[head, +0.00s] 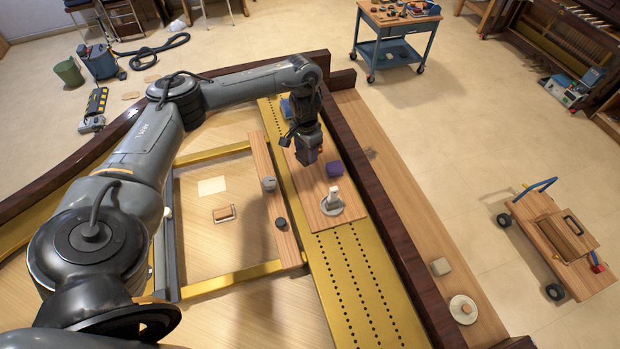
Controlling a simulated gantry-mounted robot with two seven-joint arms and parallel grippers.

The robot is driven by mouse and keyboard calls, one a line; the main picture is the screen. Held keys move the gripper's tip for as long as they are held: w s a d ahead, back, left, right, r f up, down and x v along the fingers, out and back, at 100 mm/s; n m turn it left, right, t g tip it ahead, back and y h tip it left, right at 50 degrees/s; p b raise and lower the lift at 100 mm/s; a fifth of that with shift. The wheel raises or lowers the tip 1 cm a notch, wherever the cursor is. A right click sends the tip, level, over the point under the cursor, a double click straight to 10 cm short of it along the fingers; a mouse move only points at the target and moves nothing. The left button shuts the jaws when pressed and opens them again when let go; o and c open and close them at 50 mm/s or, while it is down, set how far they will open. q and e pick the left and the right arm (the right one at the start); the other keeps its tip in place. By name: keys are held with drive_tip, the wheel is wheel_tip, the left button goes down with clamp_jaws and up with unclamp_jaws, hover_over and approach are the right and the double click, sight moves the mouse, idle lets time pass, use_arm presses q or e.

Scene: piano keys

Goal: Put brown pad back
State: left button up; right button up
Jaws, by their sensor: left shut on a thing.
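My left gripper (309,160) points down over the wooden board (311,205) that lies on the gold perforated plate. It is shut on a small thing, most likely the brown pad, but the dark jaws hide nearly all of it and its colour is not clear. A purple pad (334,169) sits on the board just right of the gripper. A white upright piece on a round grey base (332,203) stands at the board's near end. A blue thing (286,108) is partly hidden behind the gripper. My right gripper is not in view.
The gold plate (355,290) is bare in front of the board. A dark wooden rail (385,215) runs along its right. Beyond it, a wooden ledge carries a beige block (441,266) and a round white disc (463,309). A brown-edged block (224,213) lies inside the frame at left.

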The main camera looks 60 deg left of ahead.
use_arm(q)
wheel_tip(320, 180, down, 6)
drive_tip(key=b, duration=0.3)
drive_tip(key=shift+s+r, duration=0.15)
drive_tip(key=shift+r, duration=0.05)
drive_tip(key=shift+f+b, duration=1.45)
drive_tip(key=shift+f, duration=1.05)
drive_tip(key=shift+r, duration=0.1)
drive_tip(key=o, duration=1)
